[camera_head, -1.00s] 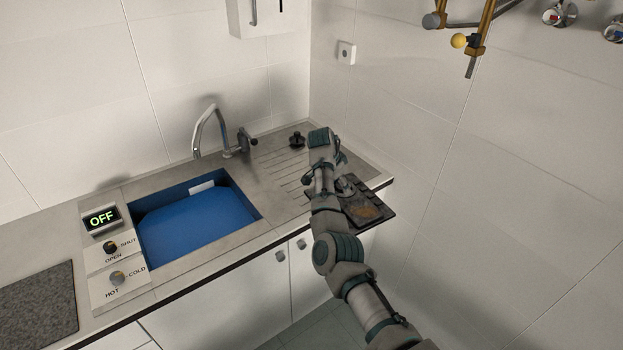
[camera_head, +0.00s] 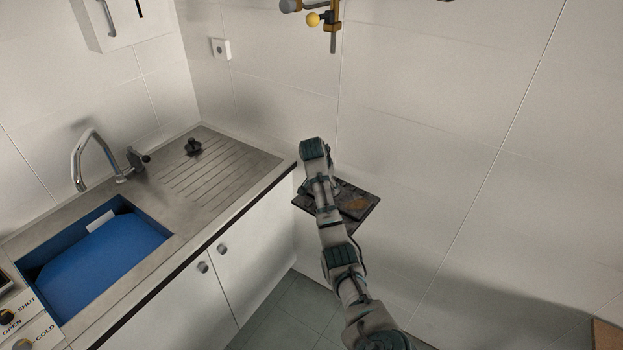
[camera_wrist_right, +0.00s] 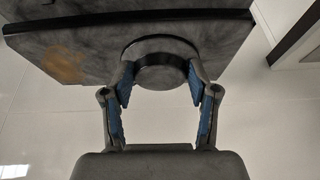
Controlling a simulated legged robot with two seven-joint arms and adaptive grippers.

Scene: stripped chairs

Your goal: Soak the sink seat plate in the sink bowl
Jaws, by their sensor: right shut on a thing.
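The sink seat plate (camera_head: 358,204) is a dark, flat square with a rusty orange stain. In the head view it hangs in the air off the right end of the counter, close to the wall. My right gripper (camera_head: 322,190) is shut on it. In the right wrist view my right gripper (camera_wrist_right: 160,75) clasps a round boss on the plate (camera_wrist_right: 90,50) with both blue-padded fingers. The sink bowl (camera_head: 72,236) is a blue rectangular basin at lower left, well apart from the plate. My left gripper is not in view.
A bent tap (camera_head: 88,150) stands behind the bowl. The ribbed drainboard (camera_head: 215,175) is clear except for a black knob-like piece (camera_head: 193,146) at its back. A yellow-knobbed wall fixture (camera_head: 322,19) hangs above. Floor (camera_head: 285,310) shows beside the cabinet (camera_head: 245,265).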

